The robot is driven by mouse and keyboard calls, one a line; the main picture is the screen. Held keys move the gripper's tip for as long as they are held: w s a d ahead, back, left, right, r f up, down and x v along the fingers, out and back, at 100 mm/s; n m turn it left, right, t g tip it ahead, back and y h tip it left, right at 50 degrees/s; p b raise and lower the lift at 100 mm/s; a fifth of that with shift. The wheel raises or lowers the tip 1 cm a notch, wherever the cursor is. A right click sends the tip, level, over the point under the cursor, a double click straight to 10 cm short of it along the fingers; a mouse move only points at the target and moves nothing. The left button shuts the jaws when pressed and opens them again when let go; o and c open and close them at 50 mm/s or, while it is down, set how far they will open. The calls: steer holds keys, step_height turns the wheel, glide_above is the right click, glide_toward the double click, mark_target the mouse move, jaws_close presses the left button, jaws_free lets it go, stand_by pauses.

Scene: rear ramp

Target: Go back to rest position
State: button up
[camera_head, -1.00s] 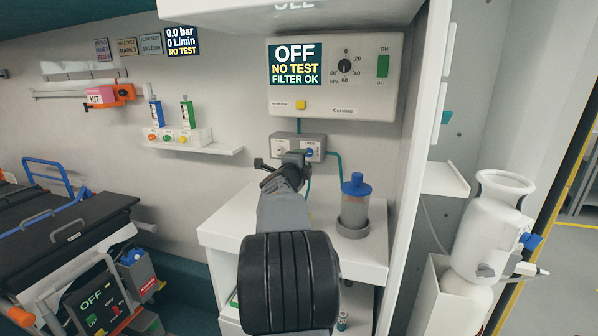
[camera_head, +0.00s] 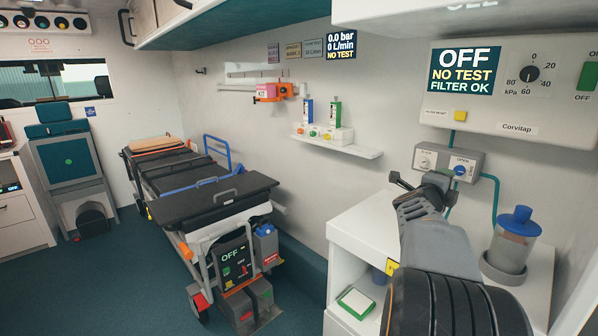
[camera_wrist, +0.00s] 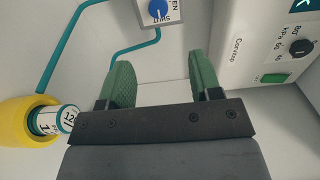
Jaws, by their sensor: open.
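My gripper (camera_head: 412,181) is open and empty on the right of the head view, above the white counter (camera_head: 370,222) and just left of the grey valve box. In the wrist view its two green fingers (camera_wrist: 160,78) stand apart with nothing between them. The grey valve box (camera_head: 436,153) on the wall has a white knob and a blue knob (camera_head: 460,170). The blue knob also shows at the top of the wrist view (camera_wrist: 157,10), apart from the fingers.
The suction panel (camera_head: 510,107) reads OFF, NO TEST, FILTER OK. A blue-capped jar (camera_head: 511,240) stands on the counter at right. A wall shelf (camera_head: 340,145) lies left. The stretcher (camera_head: 215,205) stands further left, with clear floor (camera_head: 130,270) beyond it. A yellow cup (camera_wrist: 22,120) shows in the wrist view.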

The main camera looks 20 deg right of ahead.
steer(key=w+a+f+n+t+y, duration=0.4)
steer(key=w+a+f+n+y, duration=0.15)
steer(key=f+n, duration=0.35)
steer(key=a+f+n+y+p, duration=0.1)
steer(key=a+n+y+p, duration=0.55)
steer(key=a, duration=0.75)
steer(key=s+a+r+n+g+y+p, duration=0.1)
steer(key=s+a+n+p, duration=0.3)
steer(key=a, duration=0.4)
steer(key=s+a+r+n+g+y+p, duration=0.2)
steer(key=s+a+r+n+g+p, duration=0.1)
steer(key=a+n, duration=0.4)
steer(key=s+a+r+n+g+y+p, duration=0.2)
steer(key=s+a+n+p, duration=0.3)
steer(key=a, duration=0.6)
steer(key=shift+s+r+n+p, duration=0.15)
steer(key=shift+r+n+p, duration=0.35)
steer(key=shift+r, duration=0.35)
steer(key=shift+s+a+r, duration=0.1)
steer(key=shift+a, duration=0.1)
steer(key=shift+c, duration=0.3)
